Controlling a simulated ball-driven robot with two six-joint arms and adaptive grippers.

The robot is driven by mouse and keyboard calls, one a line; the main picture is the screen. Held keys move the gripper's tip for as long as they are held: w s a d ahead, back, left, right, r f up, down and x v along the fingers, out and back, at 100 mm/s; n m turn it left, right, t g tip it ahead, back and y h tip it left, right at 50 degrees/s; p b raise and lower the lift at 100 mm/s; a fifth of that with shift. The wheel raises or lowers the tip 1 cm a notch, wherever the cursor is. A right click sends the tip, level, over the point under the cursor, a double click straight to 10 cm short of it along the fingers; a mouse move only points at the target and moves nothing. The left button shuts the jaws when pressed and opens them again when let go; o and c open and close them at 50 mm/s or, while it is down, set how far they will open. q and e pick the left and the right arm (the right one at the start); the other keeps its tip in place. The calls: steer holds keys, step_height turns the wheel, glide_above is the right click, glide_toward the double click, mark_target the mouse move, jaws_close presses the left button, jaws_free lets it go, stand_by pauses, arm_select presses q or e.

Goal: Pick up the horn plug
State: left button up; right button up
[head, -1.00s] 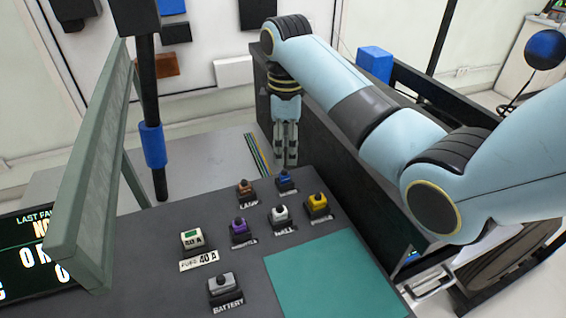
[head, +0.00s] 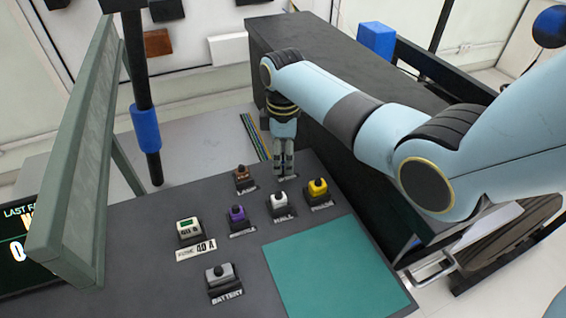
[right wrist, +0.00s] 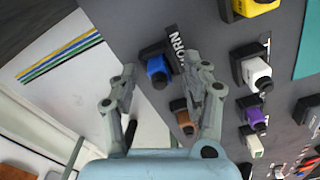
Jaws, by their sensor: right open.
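The horn plug (right wrist: 157,70) is blue and sits in a dark holder with a HORN label on the grey panel, in the right wrist view. In the head view my right gripper (head: 284,172) hides most of it. My right gripper points down at the back of the plug rows. In the right wrist view its two fingers (right wrist: 162,72) are apart, with the blue plug showing between their tips. I cannot tell how far the tips are above it. My left gripper is not in view.
A brown plug (head: 241,173) stands close by on the left; white (head: 279,198), yellow (head: 318,187) and purple (head: 237,214) plugs stand in front. A fuse block (head: 189,229) and battery plug (head: 221,272) are nearer. A dark box (head: 350,70) rises behind. The teal mat (head: 335,265) is bare.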

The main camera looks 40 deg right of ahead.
steer(key=shift+f, duration=0.2)
steer(key=shift+c, duration=0.2)
jaws_close()
steer(key=shift+r, duration=0.1)
